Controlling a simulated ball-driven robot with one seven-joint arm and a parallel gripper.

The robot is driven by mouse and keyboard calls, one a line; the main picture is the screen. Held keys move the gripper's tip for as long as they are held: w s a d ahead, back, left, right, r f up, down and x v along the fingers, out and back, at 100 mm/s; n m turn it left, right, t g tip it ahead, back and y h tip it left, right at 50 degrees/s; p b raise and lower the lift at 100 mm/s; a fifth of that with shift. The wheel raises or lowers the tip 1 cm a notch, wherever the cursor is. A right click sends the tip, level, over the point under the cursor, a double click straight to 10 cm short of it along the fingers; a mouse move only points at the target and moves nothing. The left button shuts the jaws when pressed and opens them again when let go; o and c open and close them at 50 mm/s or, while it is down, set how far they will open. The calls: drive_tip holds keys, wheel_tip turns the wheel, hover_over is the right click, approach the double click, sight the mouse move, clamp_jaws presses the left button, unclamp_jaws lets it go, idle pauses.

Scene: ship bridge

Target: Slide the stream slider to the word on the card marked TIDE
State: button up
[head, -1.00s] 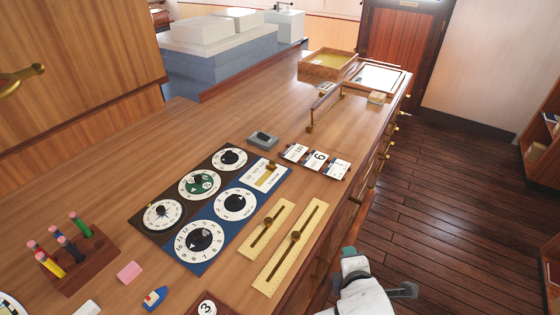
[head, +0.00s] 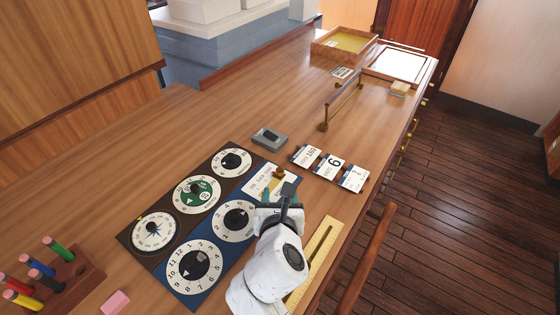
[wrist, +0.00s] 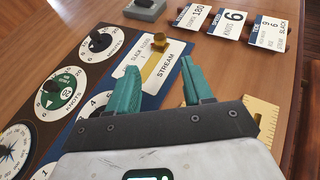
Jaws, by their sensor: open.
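The stream slider is a brass knob (wrist: 161,40) on a white plate marked STREAM (wrist: 170,62) in the wrist view. In the head view its white plate (head: 261,180) lies at the blue panel's far end. Small words run along the plate; SLACK is partly readable. My gripper (wrist: 158,70) is open, its two teal fingers spread over the near part of the plate, with the knob just beyond the tips. Nothing is between them. In the head view my gripper (head: 281,194) partly hides the plate.
Two other cards (head: 306,156) (head: 330,166) stand beside it. Round dials (head: 195,267) fill the panels to the left. A grey box (head: 269,138) sits beyond the panel. A brass ruled scale (head: 325,247) is partly behind my arm. A rail (head: 344,100) rises farther back.

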sight(280, 171)
drive_tip(key=shift+w+a+f, duration=0.1)
drive_tip(key=shift+w+f, duration=0.05)
drive_tip(key=shift+w, duration=0.5)
drive_tip(key=x, duration=0.9)
drive_tip(key=shift+w+f, duration=0.1)
drive_tip(key=shift+w, duration=0.25)
drive_tip(key=shift+c, duration=0.4)
clamp_jaws()
